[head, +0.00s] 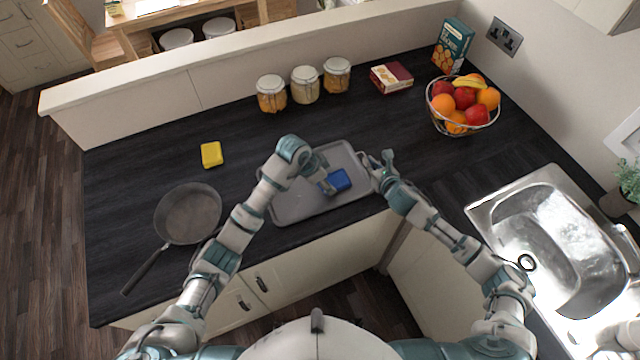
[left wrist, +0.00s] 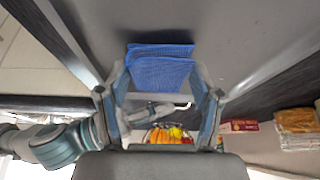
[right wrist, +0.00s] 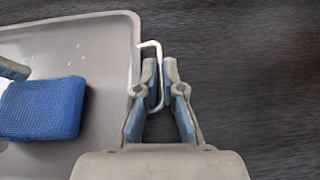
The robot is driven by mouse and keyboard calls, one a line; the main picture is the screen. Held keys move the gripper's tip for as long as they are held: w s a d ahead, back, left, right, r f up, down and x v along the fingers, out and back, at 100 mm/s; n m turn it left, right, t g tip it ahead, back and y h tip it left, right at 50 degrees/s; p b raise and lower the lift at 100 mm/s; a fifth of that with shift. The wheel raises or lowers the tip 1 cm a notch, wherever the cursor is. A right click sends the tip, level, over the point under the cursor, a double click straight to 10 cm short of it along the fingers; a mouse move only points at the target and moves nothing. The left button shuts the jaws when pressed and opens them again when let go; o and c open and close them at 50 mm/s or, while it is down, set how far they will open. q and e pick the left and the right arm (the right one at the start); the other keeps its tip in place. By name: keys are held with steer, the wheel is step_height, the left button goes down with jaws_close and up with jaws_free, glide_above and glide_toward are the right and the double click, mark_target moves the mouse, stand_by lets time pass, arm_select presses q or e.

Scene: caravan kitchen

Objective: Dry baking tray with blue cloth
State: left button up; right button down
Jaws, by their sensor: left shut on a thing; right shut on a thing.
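A grey baking tray (head: 300,204) lies flat on the dark worktop in the head view. The blue cloth (head: 338,180), a folded block, is on the tray's right half. It also shows in the left wrist view (left wrist: 160,68) and the right wrist view (right wrist: 42,108). My left gripper (head: 326,184) is shut on the cloth from its left side, against the tray surface. My right gripper (head: 372,166) is at the tray's right end. In the right wrist view its fingers (right wrist: 160,85) are shut on the tray's thin white handle (right wrist: 150,46).
A frying pan (head: 188,214) and a yellow sponge (head: 211,154) are to the left. Several jars (head: 305,84), boxes (head: 391,77) and a fruit bowl (head: 463,104) stand behind. A sink (head: 550,235) is at the right. The worktop between sponge and jars is clear.

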mark_target(317, 195)
arm_select(q)
steer(key=shift+w+d+f, duration=0.1)
steer(key=shift+w+d, duration=0.4)
steer(key=shift+d, duration=0.05)
steer(key=shift+w+a, duration=0.3)
steer(key=shift+w, duration=0.45)
steer(key=shift+w+a, duration=0.35)
steer(key=shift+w, duration=0.4)
steer(key=shift+w+a, duration=0.3)
steer(key=shift+w, duration=0.45)
steer(key=shift+a, duration=3.35)
steer(key=shift+s+a, duration=2.4)
steer(key=shift+a, duration=0.1)
steer(key=shift+s+d, duration=0.3)
steer(key=shift+s, duration=0.45)
steer(key=shift+s+d, duration=0.3)
steer(key=shift+s, duration=0.4)
steer(key=shift+s+d, duration=0.3)
steer(key=shift+s, duration=0.45)
steer(key=shift+d, duration=3.4)
steer(key=shift+w+d, duration=2.35)
steer(key=shift+d, duration=0.15)
steer(key=shift+w+a, duration=0.35)
steer(key=shift+w, duration=0.4)
steer(key=shift+w+a, duration=0.3)
steer(key=shift+w, duration=0.45)
steer(key=shift+w+a, duration=0.35)
steer(key=shift+w, duration=0.4)
steer(key=shift+s+a, duration=0.1)
steer(key=shift+a, duration=3.25)
